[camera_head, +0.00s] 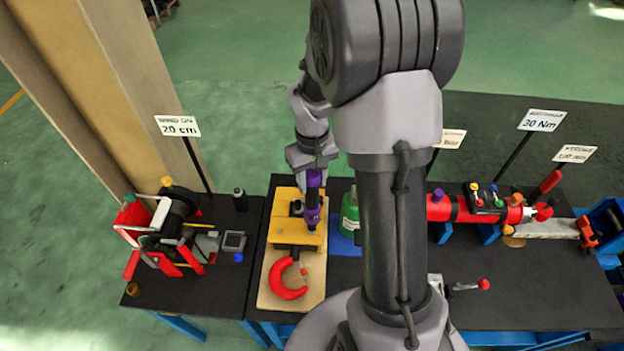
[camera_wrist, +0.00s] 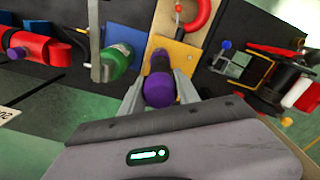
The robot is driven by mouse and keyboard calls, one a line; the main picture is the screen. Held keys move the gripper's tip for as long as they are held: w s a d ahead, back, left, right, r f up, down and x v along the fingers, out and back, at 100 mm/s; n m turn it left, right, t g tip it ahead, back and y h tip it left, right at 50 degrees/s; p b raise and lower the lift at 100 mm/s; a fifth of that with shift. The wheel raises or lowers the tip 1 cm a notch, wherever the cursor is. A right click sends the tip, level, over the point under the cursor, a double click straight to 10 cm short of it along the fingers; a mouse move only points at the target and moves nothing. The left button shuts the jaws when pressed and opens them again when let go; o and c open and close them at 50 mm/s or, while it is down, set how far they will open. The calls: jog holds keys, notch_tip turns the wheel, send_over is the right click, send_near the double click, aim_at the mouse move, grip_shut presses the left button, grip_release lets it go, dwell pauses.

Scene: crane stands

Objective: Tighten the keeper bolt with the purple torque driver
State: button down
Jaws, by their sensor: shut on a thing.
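The purple torque driver (camera_head: 313,215) stands roughly upright over the yellow block (camera_head: 283,234) on the wooden board (camera_head: 262,290). My gripper (camera_head: 313,170) is shut on the driver's upper end. In the wrist view, the driver's round purple end (camera_wrist: 159,90) sits between the two fingers of my gripper (camera_wrist: 158,84), with its dark shaft beyond. The driver's lower end is at the block's right part; whether it touches cannot be told. The keeper bolt cannot be made out and may be hidden under the driver.
A red hook (camera_head: 287,281) lies on the board in front of the block. A green bottle (camera_head: 350,212) stands close on the right. A red-and-black winch-like device (camera_head: 160,225) is at left, a red cylinder assembly (camera_head: 465,209) at right. My arm hides the middle.

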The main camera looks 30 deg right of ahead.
aim_at(312, 173)
jog(key=shift+f+b, duration=0.9)
jog(key=shift+f, duration=0.05)
dwell(2.7)
jog(key=shift+r, duration=0.1)
dwell(0.4)
jog(key=shift+r+p, duration=2.05)
jog(key=shift+r, duration=0.5)
